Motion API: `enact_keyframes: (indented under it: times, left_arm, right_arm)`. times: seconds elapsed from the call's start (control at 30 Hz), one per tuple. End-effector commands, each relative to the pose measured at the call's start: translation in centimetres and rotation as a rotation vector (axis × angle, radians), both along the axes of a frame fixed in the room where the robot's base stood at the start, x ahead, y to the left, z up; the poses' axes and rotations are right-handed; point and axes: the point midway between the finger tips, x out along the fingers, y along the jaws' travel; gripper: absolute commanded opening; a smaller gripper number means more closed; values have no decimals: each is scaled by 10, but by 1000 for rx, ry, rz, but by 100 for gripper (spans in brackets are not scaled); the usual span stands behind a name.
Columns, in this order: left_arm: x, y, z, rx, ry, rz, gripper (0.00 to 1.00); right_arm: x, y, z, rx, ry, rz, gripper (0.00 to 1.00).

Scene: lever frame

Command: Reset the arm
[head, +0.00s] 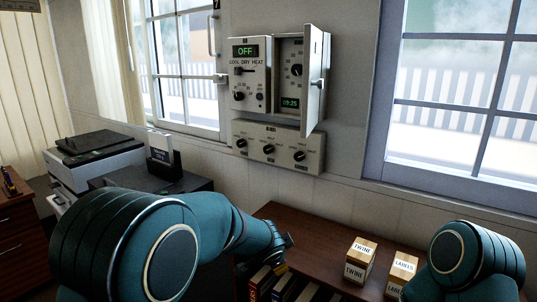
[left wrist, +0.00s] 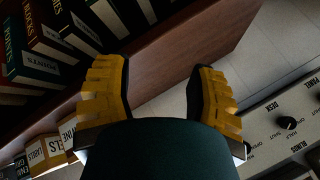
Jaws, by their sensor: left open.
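My left arm comes in from the left in the head view. Its gripper (head: 284,255) is low, by the left end of the brown shelf, below the wall controls and apart from them. In the left wrist view the left gripper (left wrist: 158,78) has its two yellow-padded fingers spread, with nothing between them. My right arm shows at the lower right of the head view; its gripper is out of the picture. A wall control unit (head: 250,82) reads OFF, with its door (head: 315,85) open. A panel with three knobs (head: 279,147) sits below it.
The brown shelf (head: 310,238) carries boxes marked TWINE (head: 359,258) and LABELS (head: 402,271), with books below. A printer (head: 95,160) stands at the left. Windows flank the controls. The wall between panel and shelf is clear.

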Motion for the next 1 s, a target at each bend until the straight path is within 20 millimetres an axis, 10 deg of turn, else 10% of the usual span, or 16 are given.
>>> enact_keyframes:
  times: [0.2, 0.4, 0.7, 1.0]
  left_arm:
    - [-72, 51, -129, -247, 310, 242, 56]
    - [-170, 87, -213, -489, 559, 583, 56]
    - [-279, 113, -254, -678, 744, 1024, 56]
    - [-296, 116, -256, -698, 766, 1097, 56]
  right_arm:
    - [0, 0, 0, 0, 0, 0, 47]
    - [0, 0, 0, 0, 0, 0, 47]
    - [0, 0, 0, 0, 0, 0, 47]
    - [0, 0, 0, 0, 0, 0, 47]
